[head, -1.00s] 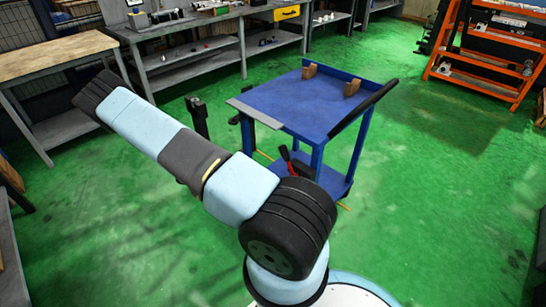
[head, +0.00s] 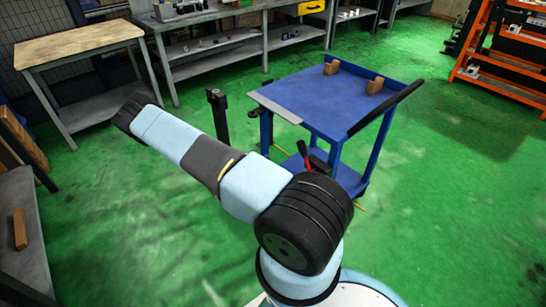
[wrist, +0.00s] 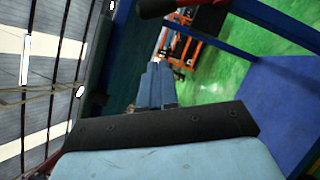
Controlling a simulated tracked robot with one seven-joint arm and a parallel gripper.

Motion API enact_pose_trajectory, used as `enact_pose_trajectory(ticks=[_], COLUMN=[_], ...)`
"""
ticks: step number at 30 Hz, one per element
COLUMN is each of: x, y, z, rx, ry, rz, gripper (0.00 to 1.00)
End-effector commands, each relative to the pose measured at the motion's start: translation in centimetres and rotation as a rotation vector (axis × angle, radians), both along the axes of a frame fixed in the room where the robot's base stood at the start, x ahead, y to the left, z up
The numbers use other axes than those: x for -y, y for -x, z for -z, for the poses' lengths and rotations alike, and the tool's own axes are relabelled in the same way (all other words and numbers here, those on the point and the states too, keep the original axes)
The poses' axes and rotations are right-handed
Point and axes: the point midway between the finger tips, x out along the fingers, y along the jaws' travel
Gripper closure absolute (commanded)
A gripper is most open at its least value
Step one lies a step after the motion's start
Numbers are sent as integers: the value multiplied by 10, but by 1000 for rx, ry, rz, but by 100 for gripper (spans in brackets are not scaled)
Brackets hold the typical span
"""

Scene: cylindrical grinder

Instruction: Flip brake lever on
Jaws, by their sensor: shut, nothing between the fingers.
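The brake lever (head: 304,155) is a small red bar rising from a black part low on the near side of the blue cart (head: 330,104), just beyond my arm. My arm partly covers the area below it. In the wrist view my gripper (wrist: 155,68) shows as close-set grey-blue fingers, shut and empty. A dark rod with a reddish end (wrist: 152,8) crosses the top there; I cannot tell if it is the lever. Blue cart surfaces (wrist: 285,100) fill the right side.
A black post (head: 218,115) stands on the floor left of the cart. A wooden-topped table (head: 80,45) and grey benches line the back left. An orange rack (head: 490,60) is at the right. Green floor is open right of the cart.

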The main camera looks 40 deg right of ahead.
Motion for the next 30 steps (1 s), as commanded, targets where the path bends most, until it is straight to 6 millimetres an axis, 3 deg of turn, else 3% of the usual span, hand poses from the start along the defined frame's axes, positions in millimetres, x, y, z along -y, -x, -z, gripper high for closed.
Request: enact_pose_trajectory(ticks=[15,22,30], x=[82,92,96], y=[30,52,61], z=[-21,-35,-40], rx=[-1,0,1], ry=[1,0,1], rz=[5,2,2], gripper=[100,100,100])
